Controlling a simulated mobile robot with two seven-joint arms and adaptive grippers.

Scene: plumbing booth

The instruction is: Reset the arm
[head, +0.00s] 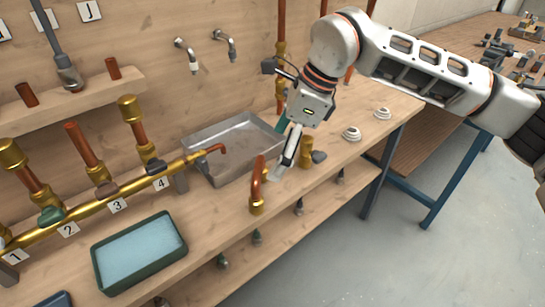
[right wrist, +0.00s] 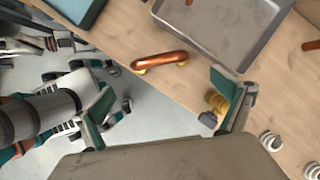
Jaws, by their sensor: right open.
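My right arm comes in from the upper right in the head view. Its right gripper (head: 288,150) points down over the workbench, just right of the grey metal tray (head: 222,168). In the right wrist view its teal-padded fingers stand wide apart, with nothing between them. A copper elbow pipe with brass ends (head: 257,188) stands on the bench left of the gripper and below the tray; it also shows in the right wrist view (right wrist: 160,61). A brass valve with a grey handle (head: 307,152) stands close to the right of the fingers. I do not see my left gripper.
A brass manifold (head: 95,203) with numbered outlets runs along the left. A green basin of blue water (head: 140,250) sits at the front. White ring fittings (head: 351,133) lie farther right. Wall taps (head: 190,56) are behind the tray. Open floor lies right of the bench.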

